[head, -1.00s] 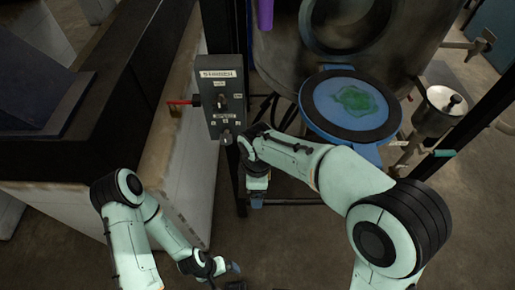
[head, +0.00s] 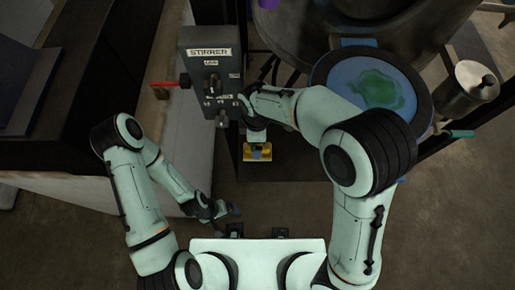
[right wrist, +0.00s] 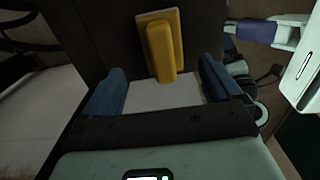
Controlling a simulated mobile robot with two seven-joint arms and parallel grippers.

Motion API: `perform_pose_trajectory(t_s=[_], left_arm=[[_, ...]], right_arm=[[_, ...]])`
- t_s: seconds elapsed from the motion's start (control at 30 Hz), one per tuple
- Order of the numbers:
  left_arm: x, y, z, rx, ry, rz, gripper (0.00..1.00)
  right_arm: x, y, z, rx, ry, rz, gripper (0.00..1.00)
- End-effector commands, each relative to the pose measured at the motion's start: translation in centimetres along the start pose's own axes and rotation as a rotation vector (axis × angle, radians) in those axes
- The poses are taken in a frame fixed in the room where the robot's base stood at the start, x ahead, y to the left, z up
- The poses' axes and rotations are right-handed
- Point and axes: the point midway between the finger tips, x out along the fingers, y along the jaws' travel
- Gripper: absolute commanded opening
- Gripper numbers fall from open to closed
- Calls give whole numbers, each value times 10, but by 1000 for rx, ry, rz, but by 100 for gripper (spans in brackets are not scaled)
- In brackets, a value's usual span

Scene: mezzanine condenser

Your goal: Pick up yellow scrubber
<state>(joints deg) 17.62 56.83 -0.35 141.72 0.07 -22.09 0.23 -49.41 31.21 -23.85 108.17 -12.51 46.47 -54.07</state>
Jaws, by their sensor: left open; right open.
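The yellow scrubber (head: 268,154) shows in the head view just beneath my right gripper (head: 257,148), which hides part of it. In the right wrist view the scrubber (right wrist: 160,48) is a flat yellow plate with a thicker yellow grip on it, against a dark surface. It sits ahead of the open blue fingers of my right gripper (right wrist: 163,88), roughly centred between them. The gap to it is hard to judge. My left gripper (head: 226,212) is open and empty, low in the middle of the head view, apart from the scrubber.
A grey stirrer control box (head: 211,75) with a red lever (head: 165,86) stands left of my right gripper. A round blue-and-black port with a green patch (head: 380,90) and a metal canister (head: 468,88) are at the right. The floor (head: 285,208) before me is open.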

Motion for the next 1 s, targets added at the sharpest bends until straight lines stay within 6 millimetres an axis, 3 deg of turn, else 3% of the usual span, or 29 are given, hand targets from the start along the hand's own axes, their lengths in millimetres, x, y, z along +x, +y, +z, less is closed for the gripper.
perform_pose_trajectory(t_s=[0.17, 0.5, 0.77, 0.8, 0.97, 1.0], left_arm=[[1, 0, 0, 0, 0, 0, 100], [2, -1, 1, 0, -1, 0, 100], [2, -1, 1, 0, -1, 0, 100], [2, -1, 1, 0, -1, 0, 100], [2, -1, 1, 0, -1, 0, 100], [2, -1, 1, 0, -1, 0, 100]], right_arm=[[12, -1, 1, 1, -1, -1, 92], [56, -5, 3, 1, 0, -1, 92], [59, -5, 2, 1, 2, 1, 92], [59, -5, 2, 1, 2, 1, 85], [59, -5, 2, 1, 2, 1, 33], [59, -5, 2, 1, 2, 1, 29]])
